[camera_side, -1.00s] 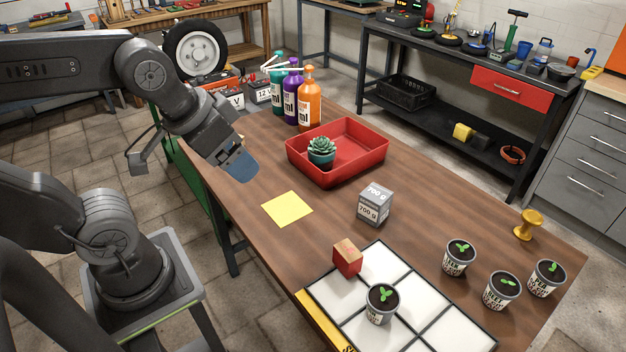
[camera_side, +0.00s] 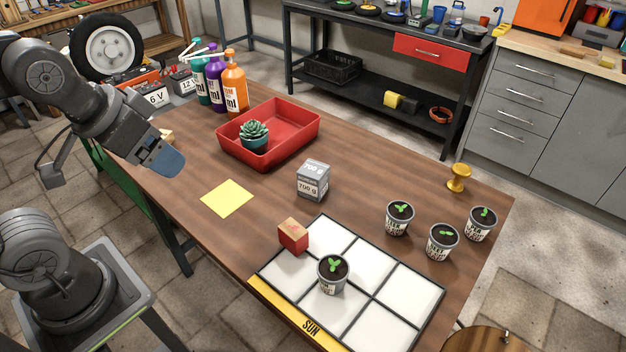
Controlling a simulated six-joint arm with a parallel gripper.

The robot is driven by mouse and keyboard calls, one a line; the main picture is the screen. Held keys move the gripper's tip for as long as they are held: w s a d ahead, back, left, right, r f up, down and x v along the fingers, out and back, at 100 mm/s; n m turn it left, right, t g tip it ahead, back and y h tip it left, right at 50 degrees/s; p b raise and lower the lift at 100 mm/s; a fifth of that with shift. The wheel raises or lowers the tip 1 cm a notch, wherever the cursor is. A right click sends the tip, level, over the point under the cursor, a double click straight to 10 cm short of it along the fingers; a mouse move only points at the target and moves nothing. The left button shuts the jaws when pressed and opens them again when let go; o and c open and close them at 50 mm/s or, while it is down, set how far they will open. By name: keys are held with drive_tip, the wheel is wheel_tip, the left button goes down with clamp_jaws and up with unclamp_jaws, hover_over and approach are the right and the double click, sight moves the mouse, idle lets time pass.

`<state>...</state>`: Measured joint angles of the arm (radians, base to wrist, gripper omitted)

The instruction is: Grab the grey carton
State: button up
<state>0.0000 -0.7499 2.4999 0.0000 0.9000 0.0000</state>
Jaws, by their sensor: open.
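The grey carton (camera_side: 312,181), a small box marked "700 g", stands upright near the middle of the wooden table. It is to the right of the yellow paper square and apart from everything around it. My gripper (camera_side: 165,160), with a blue tip, is above the table's left edge, well to the left of the carton. It points down and to the right. It is open, with nothing seen in it; the gap between its fingers is hard to see from this side.
A red tray (camera_side: 300,137) with a succulent (camera_side: 254,136) lies behind the carton, with bottles (camera_side: 234,82) beyond. A red block (camera_side: 293,235) and potted seedling (camera_side: 332,271) are on the white grid panel (camera_side: 408,285) in front. Several seedling pots and a yellow knob (camera_side: 458,177) stand right.

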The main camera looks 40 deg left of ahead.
drive_tip(key=o, duration=0.3)
drive_tip(key=shift+o, duration=0.2)
drive_tip(key=m+g, duration=0.5)
drive_tip(key=m, duration=1)
hover_over(313, 169)
wheel_tip(313, 169, down, 13)
drive_tip(key=shift+m+g, duration=0.3)
wheel_tip(313, 169, down, 9)
drive_tip(key=shift+f, duration=0.1)
drive_tip(key=shift+w+f, duration=0.1)
drive_tip(key=shift+f, duration=2.8)
